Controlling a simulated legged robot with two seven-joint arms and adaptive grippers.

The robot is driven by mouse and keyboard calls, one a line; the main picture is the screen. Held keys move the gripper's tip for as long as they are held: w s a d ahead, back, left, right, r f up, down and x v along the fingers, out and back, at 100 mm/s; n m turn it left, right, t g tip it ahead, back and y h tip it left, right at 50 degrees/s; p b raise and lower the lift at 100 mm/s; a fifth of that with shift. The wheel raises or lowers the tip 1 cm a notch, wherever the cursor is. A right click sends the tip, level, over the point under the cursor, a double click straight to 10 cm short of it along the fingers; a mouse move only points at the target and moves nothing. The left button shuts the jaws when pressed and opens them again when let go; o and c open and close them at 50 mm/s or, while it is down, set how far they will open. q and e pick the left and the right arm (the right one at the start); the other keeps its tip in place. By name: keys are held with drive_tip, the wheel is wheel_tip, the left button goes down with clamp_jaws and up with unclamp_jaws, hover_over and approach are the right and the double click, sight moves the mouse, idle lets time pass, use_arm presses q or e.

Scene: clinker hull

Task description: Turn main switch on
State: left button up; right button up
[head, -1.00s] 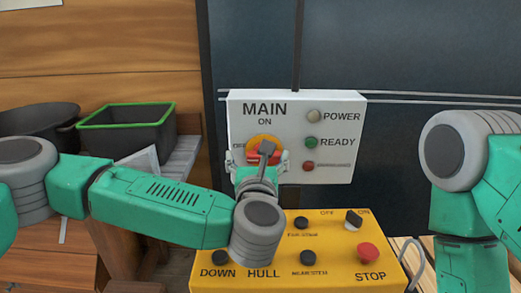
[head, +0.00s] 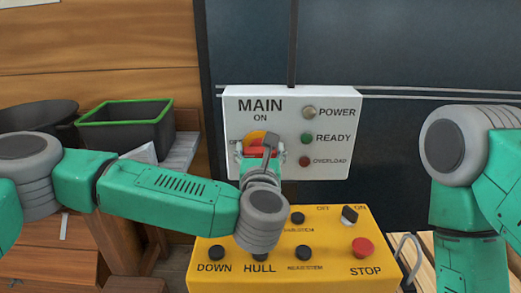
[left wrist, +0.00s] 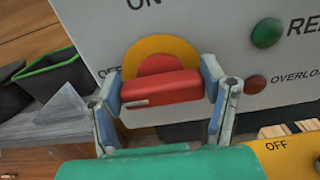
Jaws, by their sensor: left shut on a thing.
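The main switch is a red handle (left wrist: 160,88) on a round yellow plate (left wrist: 158,48), set in the light grey MAIN panel (head: 240,178). ON is printed above the plate and OFF to its left. In the left wrist view the red handle lies nearly level, slightly tilted. My left gripper (left wrist: 166,90) is shut on the red handle, one finger at each end. In the head view my left gripper (head: 262,152) partly covers the switch. My right arm shows at the right, but its gripper is out of view.
The panel has POWER (head: 309,112), READY (head: 306,138) and OVERLOAD (head: 305,161) lamps. A yellow control box (head: 330,278) with several buttons and a red STOP button (head: 362,247) stands below, close to my left wrist. A green-rimmed black bin (head: 125,130) is at the left.

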use_arm(q)
drive_tip(key=shift+r, duration=0.1)
drive_tip(key=shift+w+m, duration=0.1)
drive_tip(key=shift+m, duration=1)
drive_tip(key=m, duration=0.2)
drive_tip(key=shift+d+m, duration=0.2)
drive_tip(key=shift+m, duration=0.1)
drive_tip(key=m, duration=0.4)
drive_tip(key=shift+d+m, duration=0.15)
drive_tip(key=shift+m, duration=0.15)
drive_tip(key=m, duration=0.3)
drive_tip(key=m+p, duration=0.1)
drive_tip(key=m, duration=0.1)
drive_tip(key=shift+d+f, duration=0.15)
drive_tip(key=shift+f, duration=0.1)
drive_tip(key=shift+f+m, duration=0.25)
drive_tip(key=shift+m, duration=1.55)
drive_tip(key=shift+f, duration=0.1)
